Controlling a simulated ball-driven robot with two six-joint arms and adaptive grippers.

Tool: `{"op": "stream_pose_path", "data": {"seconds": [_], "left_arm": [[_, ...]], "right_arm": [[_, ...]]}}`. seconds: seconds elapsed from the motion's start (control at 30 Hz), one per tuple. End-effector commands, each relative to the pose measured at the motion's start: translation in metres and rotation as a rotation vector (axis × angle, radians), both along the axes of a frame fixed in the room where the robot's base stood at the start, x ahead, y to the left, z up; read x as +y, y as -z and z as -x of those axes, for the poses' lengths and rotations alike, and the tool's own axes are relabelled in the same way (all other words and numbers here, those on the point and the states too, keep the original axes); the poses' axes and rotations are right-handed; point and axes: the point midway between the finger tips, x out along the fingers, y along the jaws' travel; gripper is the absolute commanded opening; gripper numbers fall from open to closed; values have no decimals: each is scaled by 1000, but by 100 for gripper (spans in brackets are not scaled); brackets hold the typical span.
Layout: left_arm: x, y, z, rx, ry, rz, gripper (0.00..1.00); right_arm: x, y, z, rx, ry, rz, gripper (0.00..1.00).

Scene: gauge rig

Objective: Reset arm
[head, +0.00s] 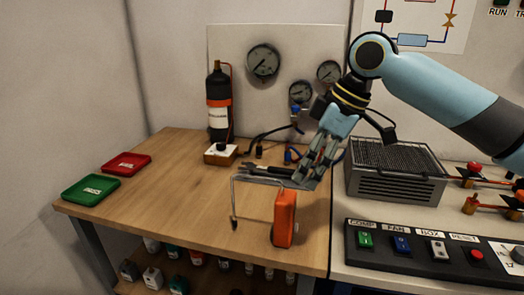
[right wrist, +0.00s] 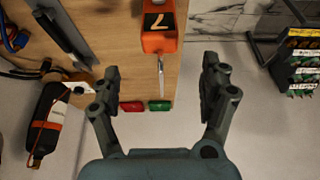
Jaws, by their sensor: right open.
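My right gripper (head: 312,172) is above the right part of the wooden bench (head: 165,165) in the head view, with its arm coming in from the right. In the right wrist view its two fingers (right wrist: 160,78) stand wide apart with nothing between them. An orange device (head: 285,218) with a thin bent metal rod stands near the bench's front edge, below the gripper. In the right wrist view the orange device (right wrist: 159,28) lies beyond the fingertips, with its rod pointing toward the gap. My left gripper is not in view.
A green tray (head: 91,190) and a red tray (head: 127,163) lie at the bench's left. A black cylinder (head: 218,115) stands at the back. Round gauges (head: 263,61) hang on the panel. A finned metal unit (head: 394,183) and a switch panel (head: 425,247) are at the right.

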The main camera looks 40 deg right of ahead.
Motion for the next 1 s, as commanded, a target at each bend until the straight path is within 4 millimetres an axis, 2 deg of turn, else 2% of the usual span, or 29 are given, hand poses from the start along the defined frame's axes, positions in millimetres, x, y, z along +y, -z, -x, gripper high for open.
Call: {"op": "stream_pose_path", "data": {"seconds": [0.17,0.27,0.37,0.5,0.6,0.8,1.0], "left_arm": [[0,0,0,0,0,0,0],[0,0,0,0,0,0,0],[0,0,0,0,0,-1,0],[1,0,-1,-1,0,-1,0],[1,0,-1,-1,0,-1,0],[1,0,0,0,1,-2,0],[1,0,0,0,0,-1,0]], "right_arm": [[0,0,0,0,0,0,79],[8,11,7,7,10,1,79],[30,40,28,21,48,9,79],[65,81,73,32,165,29,79],[80,94,102,32,259,43,79],[93,103,149,35,442,74,79],[94,100,192,42,629,114,79]]}}
